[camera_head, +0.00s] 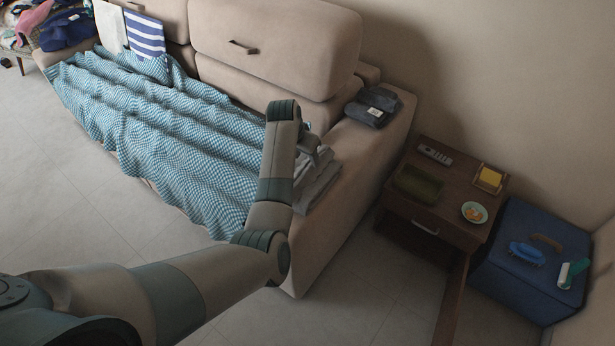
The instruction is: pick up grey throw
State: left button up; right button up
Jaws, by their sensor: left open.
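A folded grey cloth, which looks like the grey throw (322,184), lies in a low stack on the sofa seat's near right end, beside the armrest. My left arm reaches in from the lower left and hides the stack's left part. My left gripper (311,150) is open at the stack's upper edge, partly hidden behind my own wrist. I cannot tell whether its fingers touch the cloth. My right gripper is not in view.
A blue checked blanket (165,135) covers most of the sofa seat. Folded dark jeans (372,108) lie on the sofa's armrest (375,150). A wooden side table (455,208) holding small items and a blue storage box (520,290) stand to the right. The floor in front is clear.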

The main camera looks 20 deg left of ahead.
aim_at(307, 166)
pick_arm(q)
jog(key=shift+f, duration=0.35)
jog(key=f, duration=0.1)
jog(key=w+f, duration=0.1)
jog(key=shift+a+f, duration=0.25)
jog(key=shift+f, duration=0.1)
jog(key=shift+w+f, duration=0.1)
jog(key=shift+f, duration=0.25)
jog(key=shift+w+d+f, duration=0.1)
jog(key=shift+f, duration=0.25)
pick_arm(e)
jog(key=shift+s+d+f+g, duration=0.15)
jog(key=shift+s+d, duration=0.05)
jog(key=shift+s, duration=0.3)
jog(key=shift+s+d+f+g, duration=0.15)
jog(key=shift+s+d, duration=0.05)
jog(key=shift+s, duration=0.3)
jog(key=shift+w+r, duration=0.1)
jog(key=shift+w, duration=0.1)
pick_arm(q)
grip_shut()
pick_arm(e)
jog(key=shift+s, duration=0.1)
